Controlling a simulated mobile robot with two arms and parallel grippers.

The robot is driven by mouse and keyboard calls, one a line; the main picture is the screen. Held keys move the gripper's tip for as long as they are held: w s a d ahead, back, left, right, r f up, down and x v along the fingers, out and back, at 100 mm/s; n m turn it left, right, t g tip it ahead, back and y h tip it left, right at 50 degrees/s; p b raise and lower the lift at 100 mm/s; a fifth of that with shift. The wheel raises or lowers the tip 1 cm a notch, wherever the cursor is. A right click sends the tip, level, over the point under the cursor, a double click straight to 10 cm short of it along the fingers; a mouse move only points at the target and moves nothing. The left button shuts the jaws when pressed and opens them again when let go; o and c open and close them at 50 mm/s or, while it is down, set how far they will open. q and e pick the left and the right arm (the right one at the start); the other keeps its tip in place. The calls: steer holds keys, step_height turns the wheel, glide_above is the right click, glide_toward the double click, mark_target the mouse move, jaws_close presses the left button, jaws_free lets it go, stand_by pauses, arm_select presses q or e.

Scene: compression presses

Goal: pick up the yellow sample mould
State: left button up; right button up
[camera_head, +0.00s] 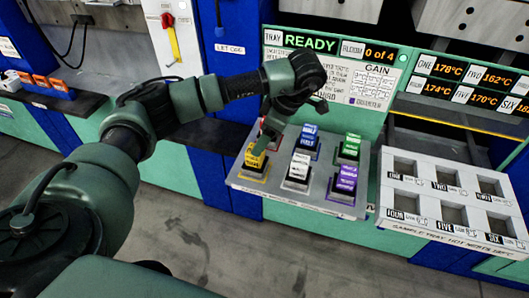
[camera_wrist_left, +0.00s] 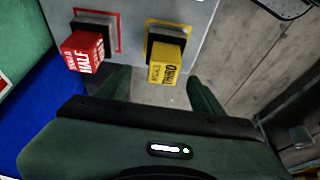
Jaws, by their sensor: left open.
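The yellow sample mould (camera_head: 256,156) stands in its yellow-outlined place at the front left corner of a grey tray (camera_head: 300,196). In the left wrist view the yellow mould (camera_wrist_left: 166,67) lies just beyond my fingertips, a little right of the middle of the gap. My left gripper (camera_head: 266,134) is right beside and above it in the head view, its fingers partly hidden by the arm. In the left wrist view the gripper (camera_wrist_left: 160,88) is open and empty, one finger to each side. My right gripper is not in view.
A red mould (camera_wrist_left: 86,51) stands beside the yellow one. White (camera_head: 299,167), purple (camera_head: 345,178), blue (camera_head: 308,135) and green (camera_head: 350,146) moulds share the tray. A white numbered sample tray (camera_head: 430,222) with square openings is at right. The floor in front is clear.

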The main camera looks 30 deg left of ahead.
mark_target(255, 159)
arm_select(q)
steer(key=shift+w+a+f, duration=0.1)
steer(key=shift+a+f, duration=0.05)
steer(key=shift+f, duration=0.3)
steer(key=shift+s+a+f+p, duration=0.25)
steer(key=shift+s+f+p, duration=0.1)
steer(key=shift+f, duration=0.15)
steer(key=shift+s+a+f+p, duration=0.2)
steer(key=shift+s+f, duration=0.15)
steer(key=shift+f, duration=0.15)
steer(key=x, duration=0.2)
steer(key=p+x, duration=0.1)
steer(key=shift+w+d+f, duration=0.1)
steer(key=shift+w+f, duration=0.1)
steer(key=shift+f, duration=0.55)
jaws_close()
steer(key=shift+r, duration=0.1)
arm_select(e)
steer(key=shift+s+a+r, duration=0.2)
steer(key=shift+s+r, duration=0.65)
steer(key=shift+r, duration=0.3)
